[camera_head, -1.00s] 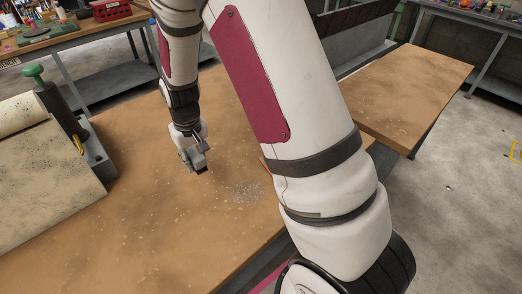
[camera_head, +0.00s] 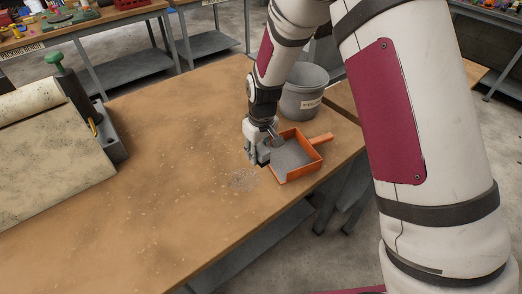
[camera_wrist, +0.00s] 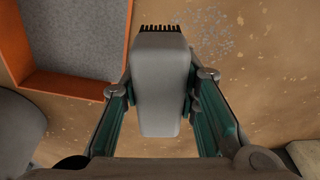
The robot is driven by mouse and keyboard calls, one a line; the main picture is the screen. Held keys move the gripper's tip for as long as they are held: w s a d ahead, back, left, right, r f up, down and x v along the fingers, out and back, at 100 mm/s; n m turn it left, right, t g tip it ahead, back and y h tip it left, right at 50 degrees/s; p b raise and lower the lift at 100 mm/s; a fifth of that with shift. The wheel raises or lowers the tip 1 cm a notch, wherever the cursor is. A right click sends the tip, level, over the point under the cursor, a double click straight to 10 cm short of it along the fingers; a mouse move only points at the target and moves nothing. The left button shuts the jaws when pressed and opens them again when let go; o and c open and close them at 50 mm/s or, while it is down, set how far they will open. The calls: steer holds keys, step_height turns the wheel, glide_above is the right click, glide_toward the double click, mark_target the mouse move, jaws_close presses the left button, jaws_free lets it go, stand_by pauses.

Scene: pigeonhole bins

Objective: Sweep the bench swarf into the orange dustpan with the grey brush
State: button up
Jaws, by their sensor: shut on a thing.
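My gripper (camera_head: 259,156) is shut on the grey brush (camera_wrist: 160,95), with one finger on each side of it in the wrist view. The brush's dark bristles point to the top of that view. Loose swarf (camera_head: 243,180) lies on the bench just below and left of my gripper in the head view; it also shows beyond the bristles in the wrist view (camera_wrist: 208,28). The orange dustpan (camera_head: 318,160) lies just right of my gripper, its handle pointing right. Its inside is speckled grey; I cannot tell whether that is swarf. Its orange rim (camera_wrist: 72,86) is left of the brush in the wrist view.
A grey labelled bucket (camera_head: 303,97) stands behind the dustpan on the wooden bench (camera_head: 150,190). A dark fixture with a green knob (camera_head: 54,58) and a pale roll (camera_head: 35,100) take up the bench's left.

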mark_target(231, 187)
steer(key=shift+f, duration=0.7)
step_height(231, 187, down, 4)
steer(key=shift+a+f+b, duration=0.1)
steer(key=shift+f+b, duration=0.05)
steer(key=shift+b, duration=0.9)
steer(key=shift+s+a+p, duration=0.45)
steer(key=shift+s+a, duration=0.5)
steer(key=shift+a, duration=0.45)
steer(key=shift+s+a+p, duration=0.4)
steer(key=shift+s+a, duration=0.5)
steer(key=shift+a, duration=0.5)
steer(key=shift+s+a+p, duration=0.45)
steer(key=shift+s+a, duration=0.5)
steer(key=shift+a, duration=0.45)
steer(key=shift+f, duration=0.6)
steer(key=shift+d, duration=0.1)
